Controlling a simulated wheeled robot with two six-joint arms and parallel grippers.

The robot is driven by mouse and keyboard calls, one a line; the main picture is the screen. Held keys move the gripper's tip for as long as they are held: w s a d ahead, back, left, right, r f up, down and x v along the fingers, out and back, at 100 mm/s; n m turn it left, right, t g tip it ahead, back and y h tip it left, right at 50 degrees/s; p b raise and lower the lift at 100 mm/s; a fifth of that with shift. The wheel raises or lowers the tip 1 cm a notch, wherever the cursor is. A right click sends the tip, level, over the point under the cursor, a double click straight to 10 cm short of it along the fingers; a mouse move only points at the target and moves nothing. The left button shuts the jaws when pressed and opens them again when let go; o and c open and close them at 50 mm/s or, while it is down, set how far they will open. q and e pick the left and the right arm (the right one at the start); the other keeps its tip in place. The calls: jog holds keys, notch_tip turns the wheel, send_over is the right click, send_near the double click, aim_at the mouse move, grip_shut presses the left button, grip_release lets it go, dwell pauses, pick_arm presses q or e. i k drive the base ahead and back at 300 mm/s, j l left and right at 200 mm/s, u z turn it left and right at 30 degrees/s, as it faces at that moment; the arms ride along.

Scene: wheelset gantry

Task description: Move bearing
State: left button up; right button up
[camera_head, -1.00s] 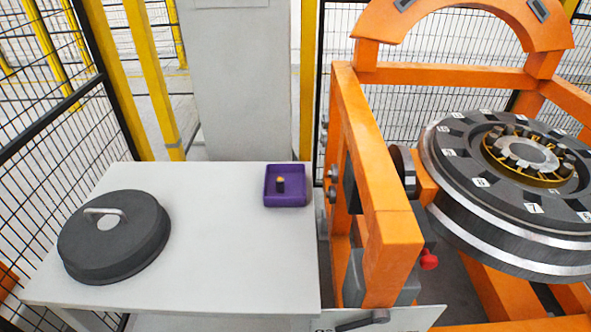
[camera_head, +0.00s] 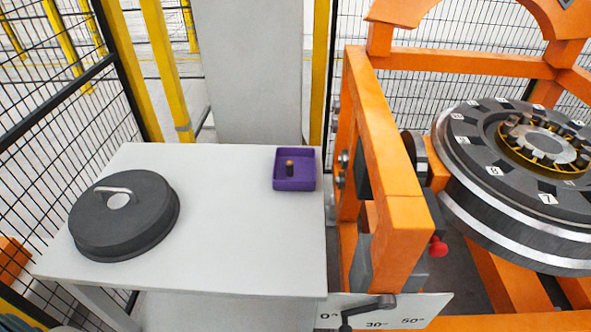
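A small dark piece with an orange-brown top, perhaps the bearing (camera_head: 289,168), stands in a purple tray (camera_head: 294,185) at the back right of the white table. The large wheelset disc (camera_head: 525,200) sits in the orange gantry at the right. It has numbered dark segments on top and a ring of several dark pieces around its silver hub (camera_head: 543,141). Neither gripper can be made out in the head view, so nothing is seen held.
A dark round cover (camera_head: 123,225) with a silver handle lies on the table's left. The white table (camera_head: 235,250) is clear in the middle and front. The orange frame (camera_head: 395,190), with a red knob (camera_head: 438,246), stands close to the table's right edge. Black mesh fence (camera_head: 45,150) encloses the left.

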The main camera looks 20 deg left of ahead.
aim_at(533, 146)
jog(key=l+z, duration=0.15)
jog(key=l, duration=1.4)
jog(key=k, duration=0.05)
